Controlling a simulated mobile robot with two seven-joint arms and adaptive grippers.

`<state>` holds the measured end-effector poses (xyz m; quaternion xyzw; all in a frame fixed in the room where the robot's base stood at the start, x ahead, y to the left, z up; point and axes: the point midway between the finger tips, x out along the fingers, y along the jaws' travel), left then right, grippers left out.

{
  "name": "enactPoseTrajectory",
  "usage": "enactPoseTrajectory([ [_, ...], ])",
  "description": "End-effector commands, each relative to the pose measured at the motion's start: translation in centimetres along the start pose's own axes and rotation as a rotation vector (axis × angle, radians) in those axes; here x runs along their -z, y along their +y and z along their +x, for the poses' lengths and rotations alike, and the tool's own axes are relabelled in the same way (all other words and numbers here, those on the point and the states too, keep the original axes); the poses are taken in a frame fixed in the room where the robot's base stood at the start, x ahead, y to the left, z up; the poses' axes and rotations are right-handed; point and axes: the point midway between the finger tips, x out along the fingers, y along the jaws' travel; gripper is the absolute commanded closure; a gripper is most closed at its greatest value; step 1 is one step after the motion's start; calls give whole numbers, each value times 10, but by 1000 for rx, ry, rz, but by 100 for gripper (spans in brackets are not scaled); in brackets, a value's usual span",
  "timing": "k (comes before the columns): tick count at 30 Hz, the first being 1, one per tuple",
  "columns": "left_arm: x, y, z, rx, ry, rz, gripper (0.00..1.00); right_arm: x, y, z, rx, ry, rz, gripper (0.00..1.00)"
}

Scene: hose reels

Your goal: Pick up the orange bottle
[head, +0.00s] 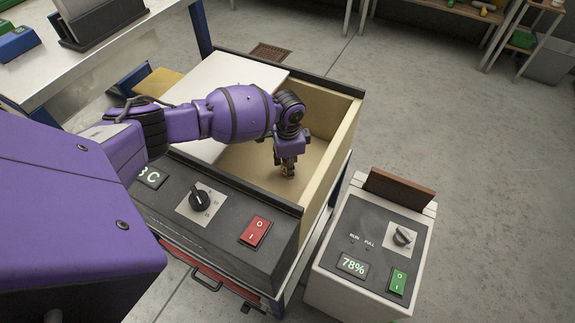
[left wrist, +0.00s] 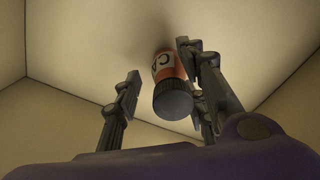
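The orange bottle (left wrist: 167,71) has an orange body, a white label with dark letters and a dark ribbed cap. In the left wrist view it lies or stands inside a pale box, cap toward the camera; I cannot tell which. My left gripper (head: 288,168) reaches down into the open box. It also shows in the left wrist view (left wrist: 165,78) with its fingers apart on both sides of the bottle. A gap shows between the left finger and the bottle; the right fingers are close beside it, contact unclear. In the head view the gripper mostly hides the bottle. My right gripper is not in view.
The wooden-walled box (head: 346,122) has a dark front panel with a knob and a red switch (head: 255,232). A pale lid (head: 225,85) covers its left part. A grey unit (head: 372,240) with a green switch stands at right. A metal bench (head: 115,45) is upper left.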

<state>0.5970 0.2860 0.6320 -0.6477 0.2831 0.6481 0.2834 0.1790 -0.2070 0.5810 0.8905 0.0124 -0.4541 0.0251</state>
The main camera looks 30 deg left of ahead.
Motion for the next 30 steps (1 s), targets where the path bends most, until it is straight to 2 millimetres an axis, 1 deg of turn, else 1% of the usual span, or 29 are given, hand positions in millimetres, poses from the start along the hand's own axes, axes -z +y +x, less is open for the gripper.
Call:
enactPoseTrajectory([
  [1, 0, 1, 9, -2, -1, 0, 62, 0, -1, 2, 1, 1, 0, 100],
  [4, 1, 0, 18, -1, 0, 0, 62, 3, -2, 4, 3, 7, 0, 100],
  [6, 0, 0, 21, 0, 0, 0, 62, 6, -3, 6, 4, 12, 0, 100],
  [12, 1, 0, 20, 0, 1, 0, 62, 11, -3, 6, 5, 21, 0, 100],
  [14, 1, 0, 20, 0, 1, 0, 68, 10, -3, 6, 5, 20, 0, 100],
  [21, 1, 0, 20, 0, 1, 0, 100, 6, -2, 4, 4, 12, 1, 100],
  [30, 1, 0, 18, 0, 1, 0, 100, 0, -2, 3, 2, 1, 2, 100],
])
